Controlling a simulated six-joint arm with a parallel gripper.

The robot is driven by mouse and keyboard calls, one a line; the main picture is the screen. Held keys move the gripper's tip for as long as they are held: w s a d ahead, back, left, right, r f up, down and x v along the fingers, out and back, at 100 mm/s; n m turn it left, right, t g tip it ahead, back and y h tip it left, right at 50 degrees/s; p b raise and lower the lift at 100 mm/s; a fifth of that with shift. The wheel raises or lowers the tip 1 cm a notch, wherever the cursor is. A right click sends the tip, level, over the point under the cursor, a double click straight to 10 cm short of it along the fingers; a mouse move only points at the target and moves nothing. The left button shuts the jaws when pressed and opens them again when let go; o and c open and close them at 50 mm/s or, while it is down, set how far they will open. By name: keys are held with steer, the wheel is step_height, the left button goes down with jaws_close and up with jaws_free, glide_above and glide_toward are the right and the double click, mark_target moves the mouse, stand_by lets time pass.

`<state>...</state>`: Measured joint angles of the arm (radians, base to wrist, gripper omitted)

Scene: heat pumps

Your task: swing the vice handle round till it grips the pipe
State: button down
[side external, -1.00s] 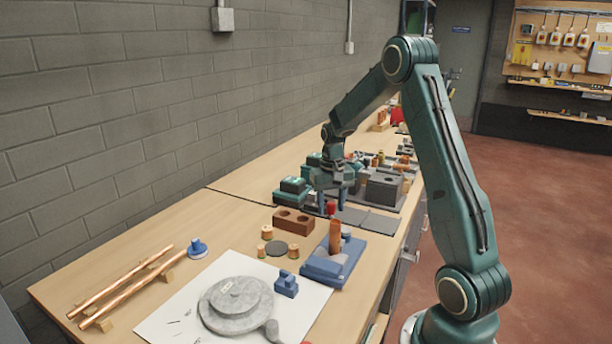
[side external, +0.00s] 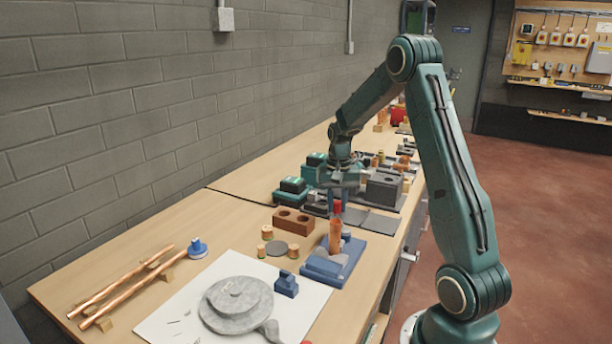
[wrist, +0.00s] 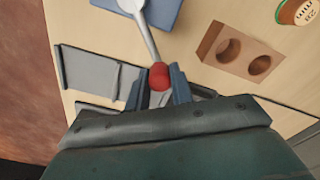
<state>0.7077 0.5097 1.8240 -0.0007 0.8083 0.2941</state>
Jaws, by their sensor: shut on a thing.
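The blue vice (side external: 345,262) stands on the bench with a copper pipe (side external: 335,238) upright in it. Its grey handle (wrist: 148,35) ends in a red knob (wrist: 159,76), which also shows in the side view (side external: 337,206). My gripper (wrist: 158,84) is shut on the red knob, with one blue-grey finger on each side of it. In the side view my gripper (side external: 337,203) is just beyond the pipe. The wrist view shows only part of the vice's blue base (wrist: 168,12), and not the pipe. I cannot tell whether the vice jaws touch the pipe.
A brown block with two holes (side external: 293,221) is left of the vice. A blue clamp (side external: 286,284) and a round grey stone piece (side external: 236,302) are on a white sheet in front. Copper pipes (side external: 125,287) lie at left. Grey trays and blocks (side external: 383,187) crowd the bench behind.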

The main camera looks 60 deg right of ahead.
steer(key=s+m, duration=0.1)
steer(key=s+d+m, duration=0.1)
steer(key=m, duration=0.1)
steer(key=s+m, duration=0.1)
steer(key=shift+d, duration=0.3)
steer(key=shift+s+d+m, duration=0.1)
steer(key=shift+s+m, duration=0.5)
steer(key=shift+m, duration=0.4)
steer(key=shift+s+d+m, duration=0.1)
steer(key=shift+s+m, duration=0.45)
steer(key=shift+m, duration=0.45)
steer(key=shift+s, duration=0.1)
steer(key=c, duration=1.2)
jaws_free()
steer(key=shift+r, duration=0.1)
steer(key=shift+r, duration=0.2)
step_height(320, 180, up, 13)
steer(key=shift+r, duration=0.15)
steer(key=shift+a, duration=0.15)
